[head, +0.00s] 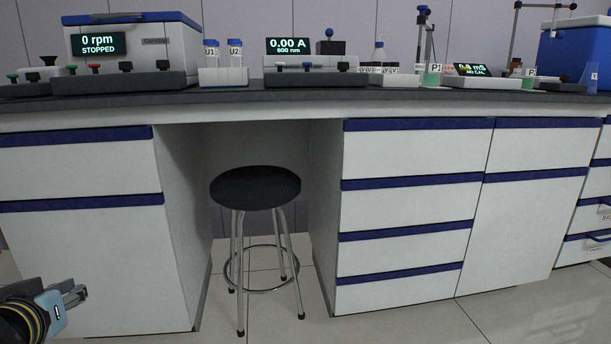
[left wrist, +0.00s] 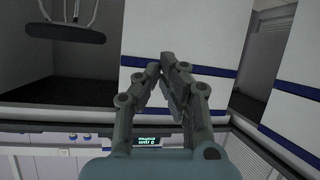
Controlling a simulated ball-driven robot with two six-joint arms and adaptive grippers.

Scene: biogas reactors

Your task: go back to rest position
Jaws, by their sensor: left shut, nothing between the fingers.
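My left gripper (head: 76,294) is at the lower left of the head view, in front of the white cabinet and below the bench top. In the left wrist view its fingers (left wrist: 164,66) come together at the tips, with nothing between them. That view is upside down, with the bench edge low in the picture and the cabinet fronts behind the fingers. My right gripper is in neither view.
A lab bench (head: 300,111) carries a centrifuge (head: 140,45), a photometer (head: 300,58), labelled tubes (head: 223,56) and a conductivity meter (head: 488,77). A black-topped stool (head: 255,188) stands in the knee gap. Drawers (head: 410,210) stand to its right. The floor in front is clear.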

